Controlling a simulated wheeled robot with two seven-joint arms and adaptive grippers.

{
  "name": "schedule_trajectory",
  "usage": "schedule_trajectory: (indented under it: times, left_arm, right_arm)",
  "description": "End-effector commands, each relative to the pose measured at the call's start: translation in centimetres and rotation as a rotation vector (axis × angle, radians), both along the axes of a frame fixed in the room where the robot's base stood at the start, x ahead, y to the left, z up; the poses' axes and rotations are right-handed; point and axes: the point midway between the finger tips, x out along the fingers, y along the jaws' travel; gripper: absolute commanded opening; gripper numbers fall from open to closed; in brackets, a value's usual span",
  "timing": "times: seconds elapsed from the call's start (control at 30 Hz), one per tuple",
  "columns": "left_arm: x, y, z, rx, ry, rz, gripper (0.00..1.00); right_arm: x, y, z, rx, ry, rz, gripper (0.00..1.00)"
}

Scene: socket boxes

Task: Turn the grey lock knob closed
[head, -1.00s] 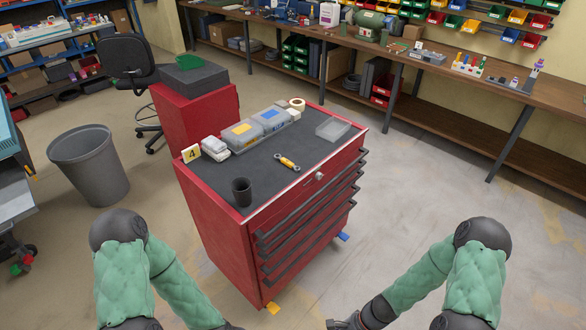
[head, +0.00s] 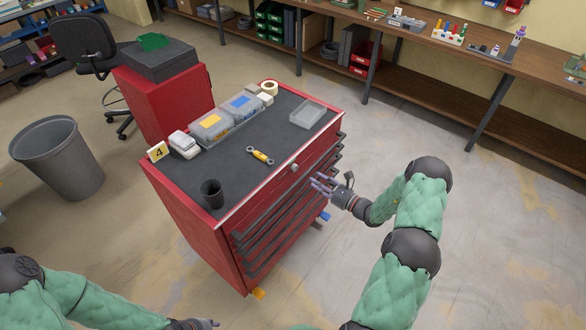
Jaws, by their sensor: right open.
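The grey lock knob (head: 294,168) sits on the upper front edge of the red tool cabinet (head: 190,215), toward its right part. My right gripper (head: 320,184) is open and empty in front of the cabinet, just right of and below the knob in the picture. Its fingers point left toward the cabinet front and look apart from the knob. Which way the knob is turned is too small to tell. My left gripper (head: 205,323) is low at the bottom edge, away from the cabinet top, and its finger opening is not clear.
A grey bin (head: 58,158) stands at left. The floor right of the cabinet is clear.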

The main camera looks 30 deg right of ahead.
Motion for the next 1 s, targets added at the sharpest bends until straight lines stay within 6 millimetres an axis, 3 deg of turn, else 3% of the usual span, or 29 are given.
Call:
schedule_trajectory:
  times: [0.3, 0.5, 0.97, 1.0]
  left_arm:
    - [0.0, 0.0, -0.8, 0.0, 0.0, 0.0, 0.37]
    - [0.0, 0.0, -1.1, 0.0, 0.0, 0.0, 0.37]
    - [0.0, 0.0, -1.2, 0.0, 0.0, 0.0, 0.37]
    - [0.0, 0.0, -1.2, 0.0, 0.0, 0.0, 0.37]
  right_arm:
    - [5.2, 2.4, -0.1, -0.001, 0.0, 0.006, 0.4]
    - [7.5, 3.3, -0.1, -0.001, 0.001, 0.005, 0.4]
    - [8.5, 3.7, 0.0, 0.0, 0.002, 0.004, 0.4]
    - [8.5, 3.7, 0.0, 0.0, 0.002, 0.004, 0.29]
